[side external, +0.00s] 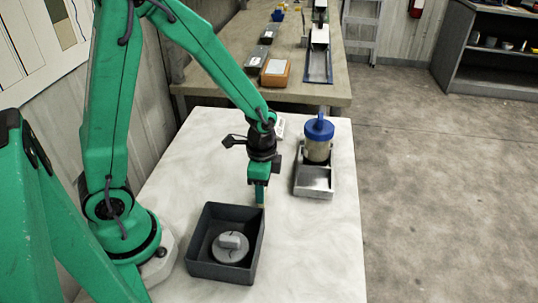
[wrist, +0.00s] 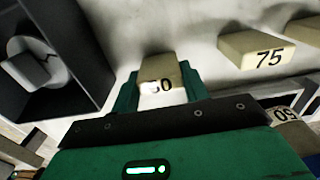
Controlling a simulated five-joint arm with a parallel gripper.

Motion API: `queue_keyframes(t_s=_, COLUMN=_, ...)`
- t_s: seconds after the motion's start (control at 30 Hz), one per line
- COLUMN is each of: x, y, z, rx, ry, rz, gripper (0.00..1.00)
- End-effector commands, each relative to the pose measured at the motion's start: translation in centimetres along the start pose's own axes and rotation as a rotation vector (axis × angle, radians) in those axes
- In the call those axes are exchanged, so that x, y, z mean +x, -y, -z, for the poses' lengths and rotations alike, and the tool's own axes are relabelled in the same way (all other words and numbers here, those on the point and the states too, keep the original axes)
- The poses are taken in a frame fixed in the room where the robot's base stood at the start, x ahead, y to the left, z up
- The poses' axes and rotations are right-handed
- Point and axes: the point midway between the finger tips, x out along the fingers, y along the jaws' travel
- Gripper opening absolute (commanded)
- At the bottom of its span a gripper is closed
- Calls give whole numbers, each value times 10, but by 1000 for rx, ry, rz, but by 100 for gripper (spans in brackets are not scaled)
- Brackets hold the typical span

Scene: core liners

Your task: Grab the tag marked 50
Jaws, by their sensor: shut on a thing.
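In the wrist view my gripper (wrist: 158,88) is shut on a beige, wedge-shaped tag (wrist: 160,68) between its green fingers. The lower part of its number is hidden by the gripper; it ends in 0 and the first digit is partly covered, perhaps a 5. A beige tag marked 75 (wrist: 262,48) lies apart to the right. Another tag (wrist: 284,113), its number turned over and hard to read, is partly hidden behind my gripper's right side. In the side view my gripper (side external: 261,197) points down beside the dark box, with a bit of beige at its fingertips.
A dark open box (side external: 205,270) holding a round grey piece (side external: 230,247) stands close by on the white table (side external: 320,260). A metal tray (side external: 315,190) with a blue-lidded jar (side external: 319,140) stands behind right. One more tag (wrist: 305,30) shows at the wrist view's right edge.

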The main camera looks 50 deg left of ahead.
Motion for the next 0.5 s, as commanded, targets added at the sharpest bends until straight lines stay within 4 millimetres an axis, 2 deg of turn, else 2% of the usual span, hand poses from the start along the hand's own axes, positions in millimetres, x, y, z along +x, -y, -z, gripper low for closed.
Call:
queue_keyframes(t_s=0.27, x=-4, y=0, z=0, rx=0, ry=-2, rz=1, gripper=23)
queue_keyframes(t_s=0.5, x=-20, y=1, z=1, rx=0, ry=-3, rz=3, gripper=23)
